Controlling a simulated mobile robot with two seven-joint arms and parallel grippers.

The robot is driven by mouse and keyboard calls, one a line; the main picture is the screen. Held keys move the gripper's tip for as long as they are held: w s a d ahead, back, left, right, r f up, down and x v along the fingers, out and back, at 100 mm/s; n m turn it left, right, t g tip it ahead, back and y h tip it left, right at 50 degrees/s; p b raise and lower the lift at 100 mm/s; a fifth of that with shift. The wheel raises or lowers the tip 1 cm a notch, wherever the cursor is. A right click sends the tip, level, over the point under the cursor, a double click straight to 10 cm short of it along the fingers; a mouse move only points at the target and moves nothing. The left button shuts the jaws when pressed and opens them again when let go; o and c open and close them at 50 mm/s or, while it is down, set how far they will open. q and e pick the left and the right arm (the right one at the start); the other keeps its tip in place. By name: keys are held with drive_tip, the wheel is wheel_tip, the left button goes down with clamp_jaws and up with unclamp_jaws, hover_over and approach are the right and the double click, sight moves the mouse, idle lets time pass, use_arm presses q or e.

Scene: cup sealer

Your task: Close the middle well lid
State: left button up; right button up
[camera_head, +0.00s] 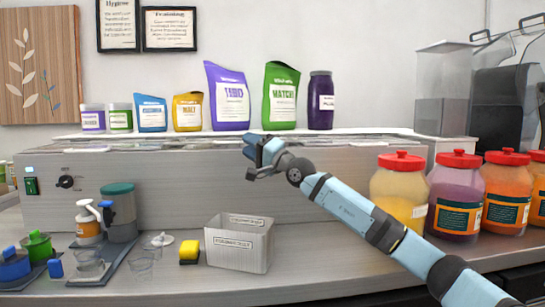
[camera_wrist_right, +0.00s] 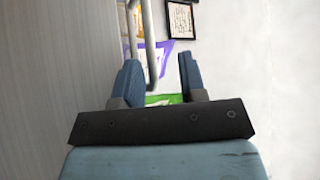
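The steel well unit (camera_head: 200,185) runs along the back of the counter. Its top, with the flat well lids (camera_head: 150,145), shows almost edge-on, so I cannot tell which lid is the middle one or how far it stands open. My right gripper (camera_head: 258,147) is at the unit's top front edge, below the purple and green pouches. In the right wrist view the gripper (camera_wrist_right: 160,78) has its two blue fingers wide apart. A pale bent bar handle (camera_wrist_right: 152,45) shows between them, nearer the left finger; contact is unclear. My left gripper is not in view.
Pouches, including a purple one (camera_head: 228,97) and a green one (camera_head: 281,97), stand on the ledge behind the unit. Red-lidded jars (camera_head: 400,188) stand at right, near my right arm. A grey bin (camera_head: 240,245) and yellow sponge (camera_head: 189,252) are on the counter below.

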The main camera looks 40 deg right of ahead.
drive_tip(key=v, duration=0.9)
drive_tip(key=shift+a, duration=0.1)
idle(0.3)
